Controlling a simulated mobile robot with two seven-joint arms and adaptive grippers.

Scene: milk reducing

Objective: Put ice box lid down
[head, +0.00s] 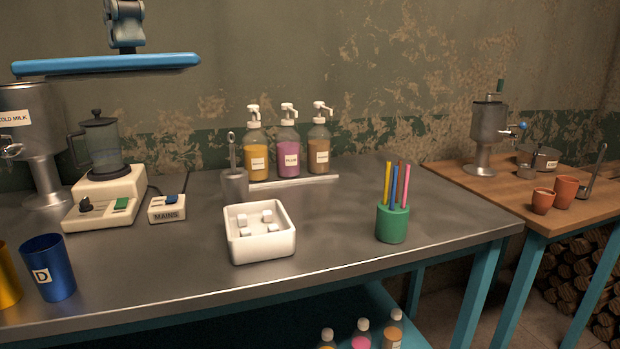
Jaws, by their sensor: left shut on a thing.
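The ice box lid (60,67) is a flat blue slab at the upper left of the head view, seen nearly edge-on and about level. My left gripper (125,40) is above it and shut on its top; the exact grip is hard to make out. The lid is in the air above the left end of the metal table. The white ice box (262,250) stands open on the table, lower and to the right of the lid, with several pale ice cubes inside. My right gripper is not in view.
A blender (100,150), mains switch (167,208) and cold milk dispenser (38,140) stand below the lid. A blue cup (48,270) is at front left. Pump bottles (287,155) and a scoop holder (235,185) are behind the box. A green straw cup (392,224) stands right, with bare table between.

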